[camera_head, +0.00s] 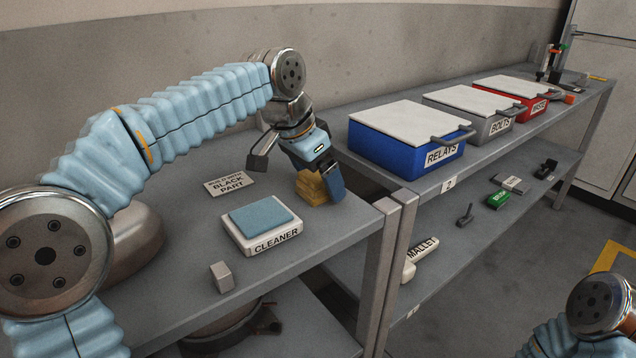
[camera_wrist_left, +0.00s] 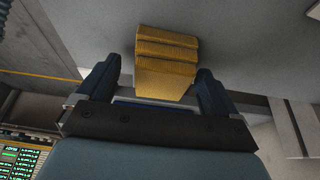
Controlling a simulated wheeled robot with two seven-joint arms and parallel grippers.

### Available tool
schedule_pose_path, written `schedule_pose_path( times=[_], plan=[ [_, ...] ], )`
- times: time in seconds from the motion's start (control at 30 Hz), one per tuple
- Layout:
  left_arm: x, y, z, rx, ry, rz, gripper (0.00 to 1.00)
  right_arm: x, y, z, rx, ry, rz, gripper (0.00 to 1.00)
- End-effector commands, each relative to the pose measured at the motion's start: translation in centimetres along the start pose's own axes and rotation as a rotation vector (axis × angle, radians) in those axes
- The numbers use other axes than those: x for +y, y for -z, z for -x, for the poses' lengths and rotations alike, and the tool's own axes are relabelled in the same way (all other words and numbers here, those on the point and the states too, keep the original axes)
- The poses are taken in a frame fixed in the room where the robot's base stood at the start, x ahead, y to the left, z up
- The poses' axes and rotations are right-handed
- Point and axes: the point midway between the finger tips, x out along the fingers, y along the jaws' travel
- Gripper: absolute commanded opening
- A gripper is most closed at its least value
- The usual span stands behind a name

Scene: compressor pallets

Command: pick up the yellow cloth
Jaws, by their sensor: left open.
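The yellow cloth (camera_head: 311,187) is a folded stack on the grey table, near its right front corner. My left gripper (camera_head: 300,170) is open just above and beside the cloth, and one finger hides part of it. In the left wrist view the cloth (camera_wrist_left: 166,62) lies ahead, between the lines of the two open fingers of my left gripper (camera_wrist_left: 158,85). I cannot tell whether the fingers touch it. My right gripper is not in view; only part of my right arm shows at the lower right.
A white cleaner box (camera_head: 262,236) with a blue pad, a small grey block (camera_head: 222,277) and a sign (camera_head: 229,184) share the table. A blue relays bin (camera_head: 405,150), grey bolts bin (camera_head: 470,124) and red bin (camera_head: 514,106) stand on the adjoining shelf. A mallet (camera_head: 417,258) lies below.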

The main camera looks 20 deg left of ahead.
Motion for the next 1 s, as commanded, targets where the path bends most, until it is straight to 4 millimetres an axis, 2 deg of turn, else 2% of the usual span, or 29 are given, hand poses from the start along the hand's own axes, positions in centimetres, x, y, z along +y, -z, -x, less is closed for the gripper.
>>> schedule_pose_path(
  times=[0.2, 0.23, 0.57, 0.87, 1.0],
  plan=[
    [0.0, 0.0, -0.2, 0.001, 0.0, 0.0, 0.94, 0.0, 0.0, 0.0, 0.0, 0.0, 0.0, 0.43],
    [0.0, 0.0, -0.2, 0.001, 0.0, 0.0, 0.91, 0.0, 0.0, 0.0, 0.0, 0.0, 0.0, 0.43],
    [0.0, 0.0, -0.1, 0.001, 0.0, 0.0, 0.4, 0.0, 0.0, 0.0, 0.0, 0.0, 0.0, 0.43],
    [0.0, 0.1, 0.1, 0.001, 0.0, 0.0, 0.38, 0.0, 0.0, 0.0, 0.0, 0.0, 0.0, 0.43],
    [0.0, 0.5, 1.1, 0.003, 0.001, 0.0, 0.38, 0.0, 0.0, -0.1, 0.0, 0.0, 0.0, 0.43]
  ],
)
